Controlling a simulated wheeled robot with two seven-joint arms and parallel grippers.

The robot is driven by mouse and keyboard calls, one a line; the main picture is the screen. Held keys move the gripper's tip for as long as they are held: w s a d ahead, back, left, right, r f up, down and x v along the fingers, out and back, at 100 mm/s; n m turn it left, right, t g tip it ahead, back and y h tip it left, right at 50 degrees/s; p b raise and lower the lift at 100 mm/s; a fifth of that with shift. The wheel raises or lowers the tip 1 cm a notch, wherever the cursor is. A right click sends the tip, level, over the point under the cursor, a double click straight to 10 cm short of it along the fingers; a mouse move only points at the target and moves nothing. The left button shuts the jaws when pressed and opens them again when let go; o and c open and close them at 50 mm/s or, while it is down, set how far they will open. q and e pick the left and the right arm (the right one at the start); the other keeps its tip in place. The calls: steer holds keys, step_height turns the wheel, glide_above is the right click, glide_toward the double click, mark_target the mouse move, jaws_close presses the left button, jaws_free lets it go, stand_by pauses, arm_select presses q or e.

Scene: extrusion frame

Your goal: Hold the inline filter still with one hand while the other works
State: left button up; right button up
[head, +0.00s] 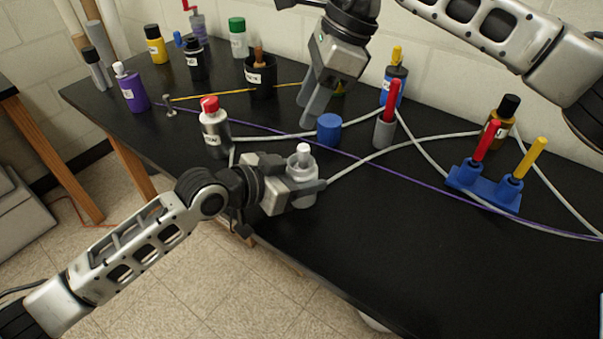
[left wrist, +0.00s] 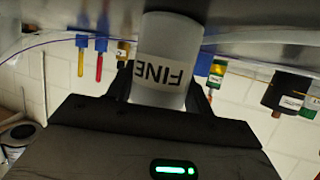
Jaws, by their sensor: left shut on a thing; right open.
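The inline filter (head: 303,172) is a pale, translucent cylinder with a white top, upright at the front edge of the black bench. In the left wrist view the filter (left wrist: 160,65) appears upside down, with the label "FINE". My left gripper (head: 306,190) is shut around its body from the left; the fingers hide part of it. My right gripper (head: 314,112) is open and empty, pointing down behind the filter, close to a blue cylinder (head: 329,131). Pale hoses (head: 355,163) run beside the filter; whether they join it is hidden.
A red-capped bottle (head: 213,128) stands just left of the filter. A grey holder with a red handle (head: 386,122) and a blue double holder (head: 484,186) stand to the right. A purple cord (head: 400,174) crosses the bench (head: 400,250). The front right is clear.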

steer(key=v, duration=1.1)
steer(key=shift+d, duration=0.1)
arm_select(q)
steer(key=o, duration=1.1)
steer(key=v, duration=1.2)
steer(key=shift+s, duration=0.1)
